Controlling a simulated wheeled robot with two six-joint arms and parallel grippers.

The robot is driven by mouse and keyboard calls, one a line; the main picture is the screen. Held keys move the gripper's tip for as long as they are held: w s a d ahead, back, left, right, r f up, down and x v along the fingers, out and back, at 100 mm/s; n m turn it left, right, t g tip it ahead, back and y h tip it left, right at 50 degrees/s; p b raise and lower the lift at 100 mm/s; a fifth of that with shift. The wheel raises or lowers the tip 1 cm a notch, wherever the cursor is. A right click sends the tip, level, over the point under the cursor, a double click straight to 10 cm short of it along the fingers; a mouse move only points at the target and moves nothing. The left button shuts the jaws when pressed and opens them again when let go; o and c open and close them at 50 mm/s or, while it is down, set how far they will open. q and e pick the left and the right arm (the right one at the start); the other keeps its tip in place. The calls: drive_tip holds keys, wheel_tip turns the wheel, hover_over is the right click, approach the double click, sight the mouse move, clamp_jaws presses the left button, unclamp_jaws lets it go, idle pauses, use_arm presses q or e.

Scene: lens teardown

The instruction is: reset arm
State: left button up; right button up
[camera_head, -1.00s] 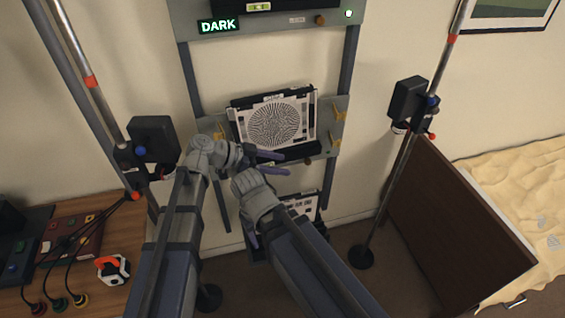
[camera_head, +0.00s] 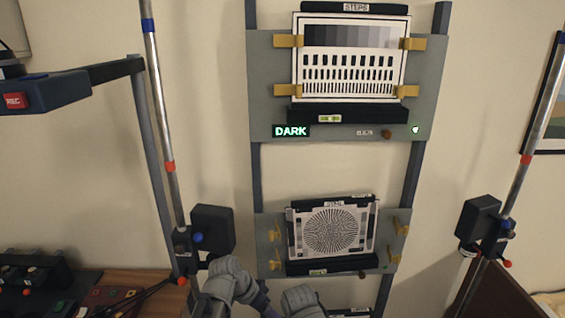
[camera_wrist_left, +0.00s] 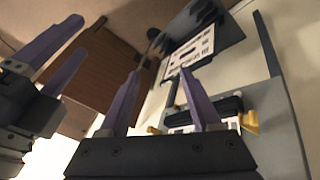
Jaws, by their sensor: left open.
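My left gripper (camera_wrist_left: 159,73) shows in the left wrist view with its two purple fingers apart and nothing between them. My right gripper (camera_wrist_left: 80,37) is at the left of that view, its two purple fingers also apart and empty.
A rack holds an upper chart (camera_head: 352,75) with grey steps and a lower round-pattern chart (camera_head: 333,232), in yellow clips. A lit sign reads DARK (camera_head: 291,131). Lamp stands rise left (camera_head: 212,229) and right (camera_head: 479,218). A wooden desk (camera_head: 150,281) is lower left.

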use_arm(q)
drive_tip(key=s+a+f+n+y, duration=0.1)
drive_tip(key=s+a+n+y, duration=0.25)
drive_tip(key=a, duration=0.45)
drive_tip(key=s+a+f+n+y, duration=0.2)
drive_tip(key=a+n+y, duration=0.1)
drive_tip(key=a+n, duration=0.3)
drive_tip(key=s+d+m+g, duration=0.1)
drive_tip(key=s+d+m, duration=0.4)
drive_tip(key=d, duration=0.5)
drive_tip(key=shift+s+d+r, duration=0.15)
drive_tip(key=shift+s+d, duration=0.05)
drive_tip(key=shift+y, duration=0.25)
idle(0.5)
